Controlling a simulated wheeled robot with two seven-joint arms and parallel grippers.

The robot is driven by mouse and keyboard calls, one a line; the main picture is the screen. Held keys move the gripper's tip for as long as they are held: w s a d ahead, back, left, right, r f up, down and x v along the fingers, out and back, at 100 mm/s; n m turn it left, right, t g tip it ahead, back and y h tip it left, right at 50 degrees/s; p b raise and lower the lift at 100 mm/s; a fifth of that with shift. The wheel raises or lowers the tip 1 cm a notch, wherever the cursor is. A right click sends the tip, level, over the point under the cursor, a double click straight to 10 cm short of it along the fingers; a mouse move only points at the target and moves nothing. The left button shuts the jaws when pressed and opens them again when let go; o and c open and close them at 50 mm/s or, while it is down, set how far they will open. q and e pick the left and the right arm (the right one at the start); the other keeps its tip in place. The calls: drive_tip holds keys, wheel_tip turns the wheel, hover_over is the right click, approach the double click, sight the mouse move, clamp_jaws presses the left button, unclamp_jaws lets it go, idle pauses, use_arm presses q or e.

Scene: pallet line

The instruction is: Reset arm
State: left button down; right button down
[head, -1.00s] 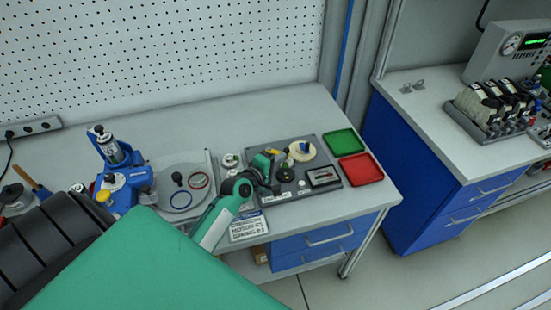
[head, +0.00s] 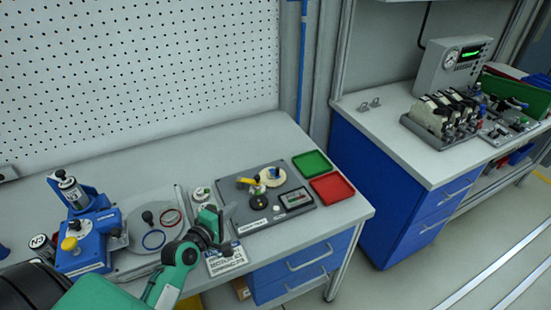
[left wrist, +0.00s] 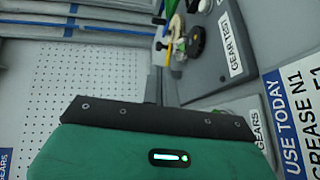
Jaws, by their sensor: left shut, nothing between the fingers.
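My left arm comes in from the lower left in the head view. Its gripper (head: 228,214) is above the workbench, in front of the left edge of the grey gear test plate (head: 292,217). In the left wrist view the gripper's fingers (left wrist: 160,86) are together and hold nothing. That view also shows the plate's "GEAR TEST" label (left wrist: 231,45). My right gripper is in neither view.
A blue press-like device (head: 88,238) and a plate with rings stand left of my arm. A green tray (head: 311,163) and a red tray (head: 332,187) lie at the bench's right end. A second bench (head: 405,140) with equipment stands beyond a gap.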

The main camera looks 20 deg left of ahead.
use_arm(q)
drive_tip(key=s+d+f+m+g, duration=0.1)
drive_tip(key=d+m, duration=0.1)
drive_tip(key=s+d+f+m+g+h, duration=0.1)
drive_tip(key=s+d+m, duration=0.1)
drive_tip(key=s+d+f+m+g, duration=0.1)
drive_tip(key=d+m, duration=0.1)
drive_tip(key=shift+s+d+g+h, duration=0.3)
drive_tip(key=shift+s+d+h, duration=0.05)
drive_tip(key=shift+d+h, duration=0.05)
drive_tip(key=s+d+f+m+g+y, duration=0.1)
drive_tip(key=s+d+m+g+y, duration=0.1)
drive_tip(key=s+m+g, duration=0.5)
drive_tip(key=s+d+f+m+g+y, duration=0.1)
drive_tip(key=s+d+f+m+g, duration=0.15)
drive_tip(key=s+m, duration=0.6)
drive_tip(key=s+f+n, duration=0.3)
drive_tip(key=f, duration=2.7)
drive_tip(key=s+a+f+g, duration=0.1)
drive_tip(key=s+a+f, duration=0.2)
drive_tip(key=s+f, duration=1.6)
drive_tip(key=shift+s+f+m+g, duration=0.15)
drive_tip(key=shift+s+m+g, duration=0.1)
drive_tip(key=shift+m+g, duration=0.1)
